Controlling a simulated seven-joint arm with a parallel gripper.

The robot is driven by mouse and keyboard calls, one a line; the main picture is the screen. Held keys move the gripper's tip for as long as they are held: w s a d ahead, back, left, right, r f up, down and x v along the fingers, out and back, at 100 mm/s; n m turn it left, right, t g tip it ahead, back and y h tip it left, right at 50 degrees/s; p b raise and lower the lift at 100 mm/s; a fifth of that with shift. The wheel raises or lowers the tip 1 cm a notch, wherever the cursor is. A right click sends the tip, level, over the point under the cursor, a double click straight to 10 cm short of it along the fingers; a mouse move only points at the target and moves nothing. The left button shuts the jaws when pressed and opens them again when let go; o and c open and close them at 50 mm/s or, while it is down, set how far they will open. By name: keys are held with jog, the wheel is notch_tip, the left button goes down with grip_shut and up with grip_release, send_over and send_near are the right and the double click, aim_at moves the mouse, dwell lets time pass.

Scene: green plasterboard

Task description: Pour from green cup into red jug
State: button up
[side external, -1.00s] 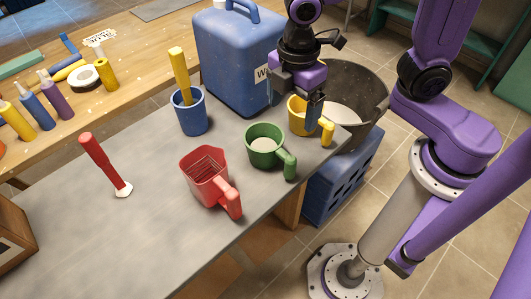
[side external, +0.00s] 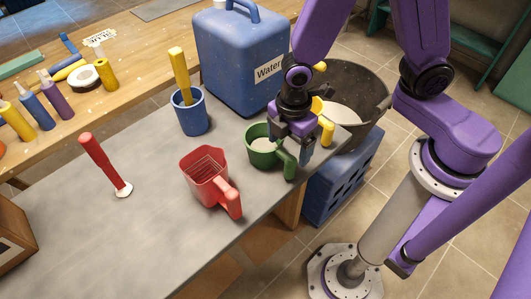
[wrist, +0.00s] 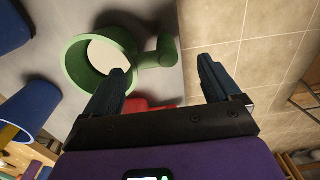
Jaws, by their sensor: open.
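The green cup (side external: 251,147) stands upright on the grey bench with pale contents inside, its handle pointing right and toward the camera. My gripper (side external: 288,152) is open and empty above the handle side of the cup. In the wrist view, the green cup (wrist: 73,65) is at upper left, and its handle lies ahead of the gap between the open fingertips (wrist: 163,75). I cannot tell the exact height of the fingers over the handle. The red jug (side external: 198,180) stands upright left of the green cup, handle toward the camera. A red part shows behind the fingers in the wrist view.
A yellow cup, mostly hidden by my gripper, has its handle (side external: 327,131) showing close behind. A blue cup (side external: 192,120) with a yellow tool and a blue water container (side external: 235,60) stand farther back. A red-handled brush (side external: 104,163) is at left. The bench edge is near the green cup.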

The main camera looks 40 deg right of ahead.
aim_at(286, 156)
jog(key=shift+w+a+f, duration=0.1)
jog(key=shift+f, duration=1.2)
jog(key=shift+w+a+f, duration=0.1)
jog(key=shift+f, duration=1.15)
jog(key=c, duration=1.2)
